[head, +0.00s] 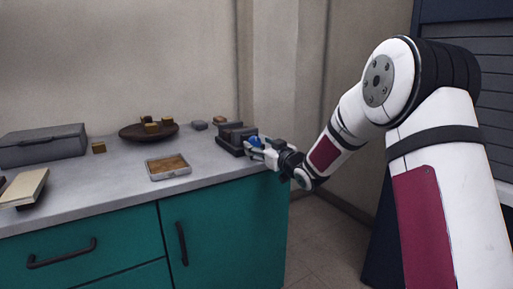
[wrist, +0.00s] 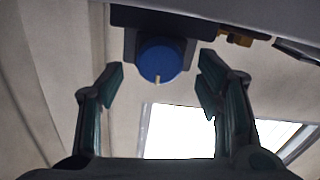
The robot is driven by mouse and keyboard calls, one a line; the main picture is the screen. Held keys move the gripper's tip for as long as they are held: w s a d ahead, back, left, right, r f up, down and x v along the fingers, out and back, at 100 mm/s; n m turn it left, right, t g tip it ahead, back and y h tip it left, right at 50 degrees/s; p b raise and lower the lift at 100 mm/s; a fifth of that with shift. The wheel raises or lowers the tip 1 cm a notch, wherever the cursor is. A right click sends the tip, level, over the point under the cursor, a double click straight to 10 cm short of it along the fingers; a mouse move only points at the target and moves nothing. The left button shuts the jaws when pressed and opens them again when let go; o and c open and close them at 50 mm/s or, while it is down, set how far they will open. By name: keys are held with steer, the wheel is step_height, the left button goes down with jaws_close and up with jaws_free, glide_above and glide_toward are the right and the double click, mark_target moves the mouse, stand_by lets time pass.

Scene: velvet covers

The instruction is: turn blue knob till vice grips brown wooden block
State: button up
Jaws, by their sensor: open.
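The dark vice (head: 232,139) stands near the right end of the grey counter. Its blue knob (head: 253,142) faces my gripper (head: 262,149). In the wrist view the round blue knob (wrist: 160,60) has a pale mark at its lower edge. My gripper (wrist: 160,85) is open, with one finger on each side of the knob and a visible gap on both sides. I cannot tell the depth between fingertips and knob. I cannot make out the brown wooden block between the jaws or how closely they sit on it.
A round brown tray (head: 130,133) with small blocks, a shallow light tray (head: 168,174), a grey case (head: 42,151) and a pale book-like item (head: 24,188) lie to the left. Teal cabinets (head: 225,235) are below the counter.

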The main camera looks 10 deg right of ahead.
steer(key=shift+x, duration=1.2)
steer(key=c, duration=1.2)
steer(key=shift+o, duration=0.2)
steer(key=shift+m, duration=0.3)
